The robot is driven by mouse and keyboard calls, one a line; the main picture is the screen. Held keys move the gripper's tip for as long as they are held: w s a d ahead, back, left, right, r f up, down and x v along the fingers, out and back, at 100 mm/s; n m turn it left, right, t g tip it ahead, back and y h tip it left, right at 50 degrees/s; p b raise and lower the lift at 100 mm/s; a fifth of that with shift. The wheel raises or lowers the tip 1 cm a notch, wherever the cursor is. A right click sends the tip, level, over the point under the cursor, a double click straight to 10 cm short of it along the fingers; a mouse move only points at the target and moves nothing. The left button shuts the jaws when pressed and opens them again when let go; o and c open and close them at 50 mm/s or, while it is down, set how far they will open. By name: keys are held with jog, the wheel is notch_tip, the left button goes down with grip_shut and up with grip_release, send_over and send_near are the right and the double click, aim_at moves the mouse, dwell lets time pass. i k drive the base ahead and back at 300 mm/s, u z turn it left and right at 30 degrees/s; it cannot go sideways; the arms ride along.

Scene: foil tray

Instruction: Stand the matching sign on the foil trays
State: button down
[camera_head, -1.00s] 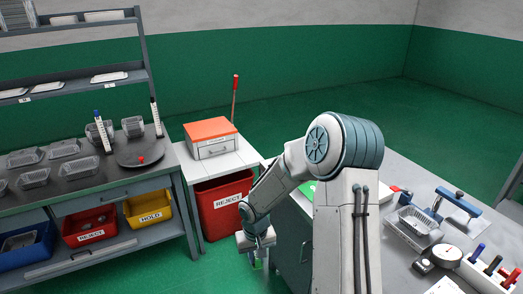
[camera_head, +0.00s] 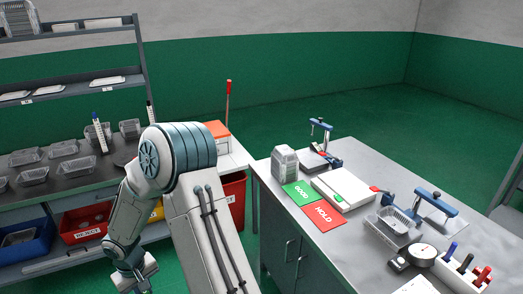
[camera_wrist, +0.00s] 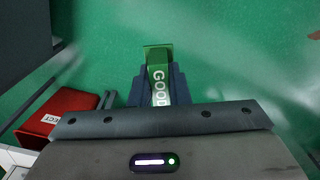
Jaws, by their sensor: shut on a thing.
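My gripper (camera_wrist: 158,86) is shut on a green sign (camera_wrist: 158,68) lettered GOOD, which sticks out beyond the fingers over the green floor in the wrist view. In the head view my gripper (camera_head: 137,281) is low at the bottom left, and the sign cannot be made out there. A stack of foil trays (camera_head: 285,161) stands at the left edge of the right table, beside a flat green GOOD card (camera_head: 300,193). A flat red HOLD card (camera_head: 323,216) lies in front of it. Another foil tray (camera_head: 392,222) sits farther right.
Several foil trays lie on the left bench (camera_head: 20,190), above a blue bin (camera_head: 25,243), a red REJECT bin (camera_head: 88,222) and a yellow bin. A white device (camera_head: 343,188), clamps and a pen holder (camera_head: 462,272) crowd the right table (camera_head: 400,160). Open floor lies behind.

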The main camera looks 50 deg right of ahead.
aim_at(285, 149)
jog(key=i, duration=2.1)
jog(key=z, duration=2.85)
